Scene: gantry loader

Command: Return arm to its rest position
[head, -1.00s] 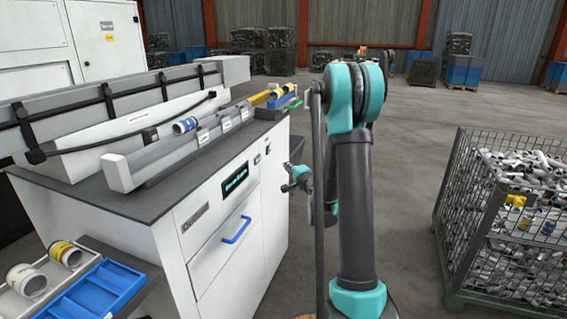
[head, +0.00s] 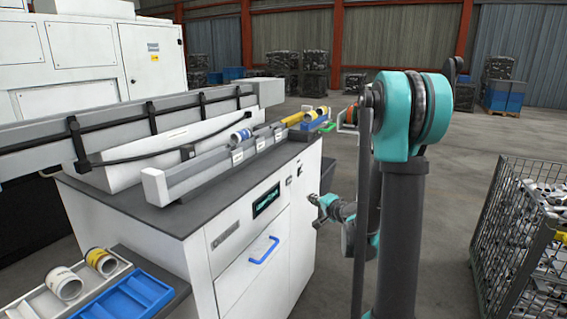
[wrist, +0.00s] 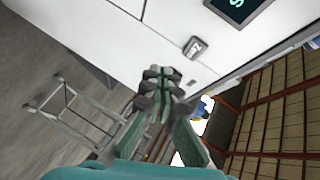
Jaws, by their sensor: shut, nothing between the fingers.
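My arm rises at the right of the head view and bends over at its teal joint. My gripper (head: 317,205) is low beside the right side of the white loader cabinet (head: 232,262), partly behind my own arm link. In the wrist view my gripper (wrist: 160,85) has its fingertips together with nothing between them. The cabinet's white face (wrist: 140,40) is in front of it, with a gap that I cannot judge exactly.
A blue tray (head: 150,290) and a grey tray (head: 30,302) with ring parts stand at the lower left. A wire mesh crate (head: 505,240) of scrap stands at the right. The floor (head: 450,190) between crate and cabinet is clear.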

